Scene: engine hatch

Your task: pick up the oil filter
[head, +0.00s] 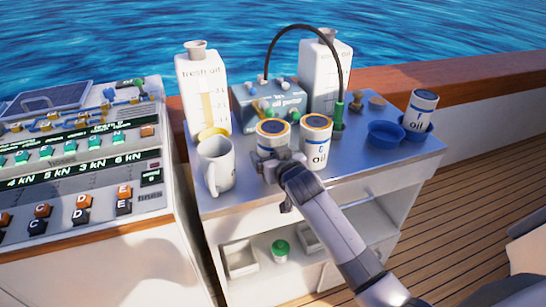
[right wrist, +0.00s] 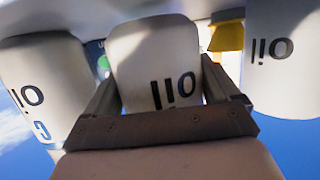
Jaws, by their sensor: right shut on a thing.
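A white oil filter (head: 273,134) with a dark blue and orange top is on the metal worktop, between the mug and a second oil filter (head: 316,142). My right gripper (head: 271,160) is shut on the first filter. In the right wrist view the filter (right wrist: 155,62) sits between the two fingers, its "oil" lettering facing the camera. I cannot tell whether its base touches the worktop. A third oil filter (head: 421,108) stands in a blue dish at the right. My left gripper is not in view.
A white mug (head: 216,166) stands close to the left of the held filter. Behind are a fresh oil jug (head: 203,97), an oil pump (head: 268,103) with a black hose, and another jug (head: 324,70). An empty blue dish (head: 385,134) stands right. A control panel (head: 85,150) is at left.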

